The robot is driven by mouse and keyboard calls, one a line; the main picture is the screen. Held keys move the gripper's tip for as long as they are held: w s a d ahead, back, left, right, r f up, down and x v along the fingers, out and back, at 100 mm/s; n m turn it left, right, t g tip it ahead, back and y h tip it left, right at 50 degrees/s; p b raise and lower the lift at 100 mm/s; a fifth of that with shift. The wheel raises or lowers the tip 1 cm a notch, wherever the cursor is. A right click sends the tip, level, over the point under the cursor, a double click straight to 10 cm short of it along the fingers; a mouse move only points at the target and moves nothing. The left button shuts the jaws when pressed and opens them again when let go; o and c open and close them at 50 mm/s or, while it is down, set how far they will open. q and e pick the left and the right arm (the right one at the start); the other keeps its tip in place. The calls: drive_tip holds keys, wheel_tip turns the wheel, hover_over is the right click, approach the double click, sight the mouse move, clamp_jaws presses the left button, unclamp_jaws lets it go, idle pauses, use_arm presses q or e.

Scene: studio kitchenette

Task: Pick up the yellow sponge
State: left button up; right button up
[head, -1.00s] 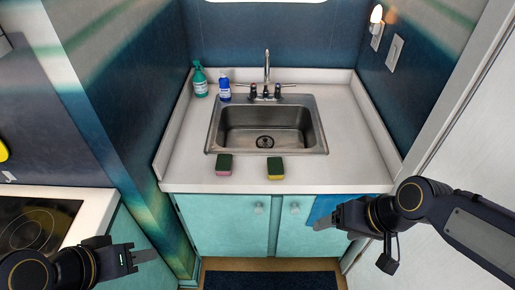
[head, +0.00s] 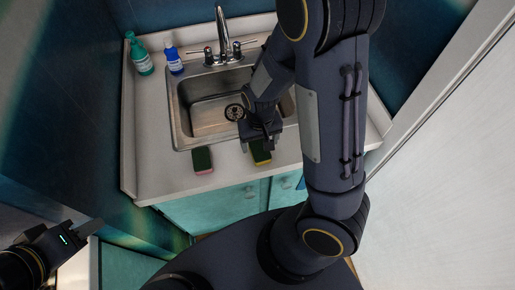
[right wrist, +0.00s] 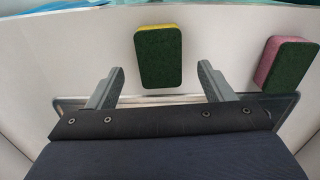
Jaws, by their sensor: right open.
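The yellow sponge (head: 261,156) has a dark green top and lies on the counter in front of the sink. It also shows in the right wrist view (right wrist: 158,57), green face toward the camera with a yellow edge. My right gripper (head: 260,146) is over the front of the sink, close to this sponge and partly covering it in the head view. Its two fingers (right wrist: 160,85) are open, with the sponge lined up between and beyond the tips. Nothing is held. My left gripper (head: 82,229) is at the lower left, away from the counter; its jaw gap is not clear.
A pink sponge (head: 202,160) with a green top lies to the left of the yellow one. The steel sink (head: 187,103) and faucet (head: 222,35) are behind. A green bottle (head: 140,55) and a blue bottle (head: 173,58) stand back left. The left counter is clear.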

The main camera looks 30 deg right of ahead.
sight(259, 148)
drive_tip(key=f, duration=0.4)
drive_tip(key=shift+w+f, duration=0.3)
drive_tip(key=shift+f, duration=0.05)
drive_tip(key=c, duration=1)
